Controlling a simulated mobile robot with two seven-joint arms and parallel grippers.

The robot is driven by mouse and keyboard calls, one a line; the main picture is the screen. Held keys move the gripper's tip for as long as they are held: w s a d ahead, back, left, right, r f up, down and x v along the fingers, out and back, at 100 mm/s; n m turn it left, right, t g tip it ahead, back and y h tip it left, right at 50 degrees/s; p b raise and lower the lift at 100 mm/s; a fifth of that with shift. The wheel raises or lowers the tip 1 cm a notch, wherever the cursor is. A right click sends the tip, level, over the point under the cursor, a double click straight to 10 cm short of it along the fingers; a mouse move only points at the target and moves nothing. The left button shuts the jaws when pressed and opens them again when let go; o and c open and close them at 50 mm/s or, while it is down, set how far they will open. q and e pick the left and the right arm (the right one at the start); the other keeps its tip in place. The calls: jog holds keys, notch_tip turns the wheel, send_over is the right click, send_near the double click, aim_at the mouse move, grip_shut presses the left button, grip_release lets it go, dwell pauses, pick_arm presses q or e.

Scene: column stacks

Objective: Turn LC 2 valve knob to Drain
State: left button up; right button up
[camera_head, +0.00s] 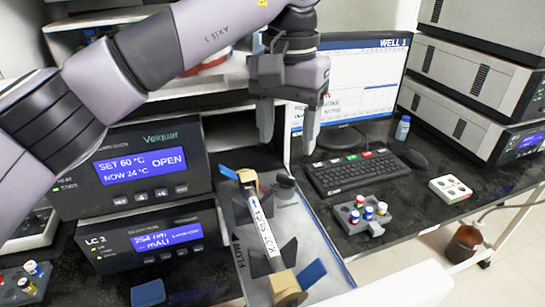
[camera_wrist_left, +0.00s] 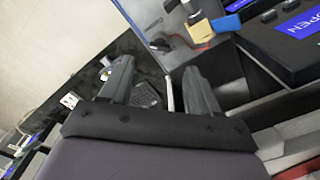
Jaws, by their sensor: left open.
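The LC 2 unit (camera_head: 150,238) is a dark box with a lit blue display at the lower left of the head view. To its right, a grey tray (camera_head: 318,262) marked FLOW holds a labelled column (camera_head: 263,228) in black brackets. A small dark knob-like part (camera_head: 286,181) sits at the tray's back end. It also shows in the wrist view (camera_wrist_left: 159,45). I cannot read its setting or tell for sure that it is the valve knob. My left gripper (camera_head: 286,144) is open and empty, above and behind this part, fingers pointing down. My right gripper is not in view.
The Velquar heater box (camera_head: 130,168), reading OPEN, stands on LC 2. A keyboard (camera_head: 357,173), monitor (camera_head: 352,85) and grey vial rack (camera_head: 362,214) are right of the tray. Blue tabs (camera_head: 311,273) stick out at the column's ends. A shelf is behind the arm.

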aim_at(286, 176)
pick_arm(q)
jog(key=shift+f, duration=3.55)
jog(key=c, duration=1)
